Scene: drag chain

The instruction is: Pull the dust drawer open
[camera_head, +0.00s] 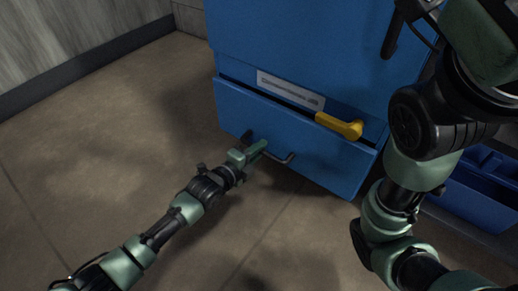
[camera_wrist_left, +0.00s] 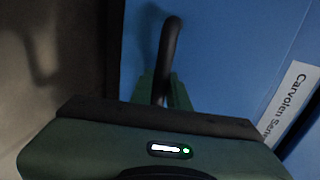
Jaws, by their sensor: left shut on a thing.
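The dust drawer (camera_head: 318,164) is the blue lower front of a blue cabinet (camera_head: 320,45). A dark gap shows along its top edge below the cabinet body. Its dark bar handle (camera_head: 288,159) sits low on the front. My left gripper (camera_head: 262,146) reaches in from the left and is shut on the handle. In the left wrist view the handle (camera_wrist_left: 168,50) rises as a dark curved bar from between the fingers, against the blue front. My right arm stands at the right; its gripper's fingertips cannot be made out.
A yellow lever (camera_head: 339,126) sticks out at the drawer's upper right. A white label strip (camera_head: 290,90) is above the drawer. A blue bin (camera_head: 478,190) stands at the right behind my right arm. The brown floor (camera_head: 110,110) in front is clear. A grey wall (camera_head: 70,35) is at left.

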